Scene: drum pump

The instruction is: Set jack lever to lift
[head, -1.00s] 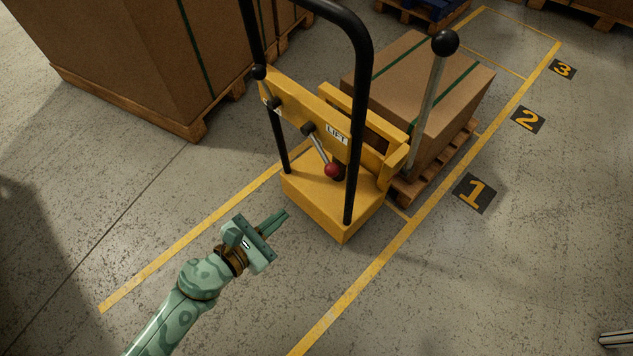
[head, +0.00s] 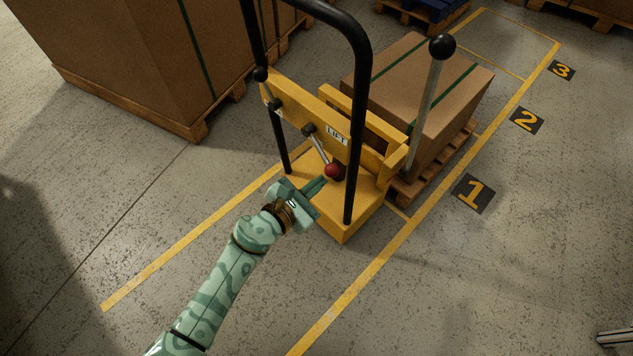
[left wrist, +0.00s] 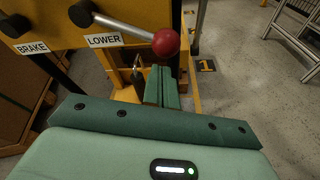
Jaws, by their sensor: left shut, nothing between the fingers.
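The jack lever (head: 321,152) is a grey rod with a red knob (head: 332,171), on a yellow panel. It slants down and right from its black pivot, below the LIFT label (head: 337,135). In the left wrist view the red knob (left wrist: 166,42) shows at the lever's right end, and a LOWER label (left wrist: 105,40) sits under the pivot. My left gripper (head: 323,183) is shut and empty, its tips just below the knob. In the left wrist view the closed fingers (left wrist: 161,70) are under the knob; whether they touch it is unclear. My right gripper is not in view.
A black hoop handle (head: 362,100) rises around the panel. A tall lever with a black ball (head: 444,45) stands right. A BRAKE label (left wrist: 32,47) marks another knob. A strapped carton (head: 440,95) on a pallet is behind. The floor in front is clear.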

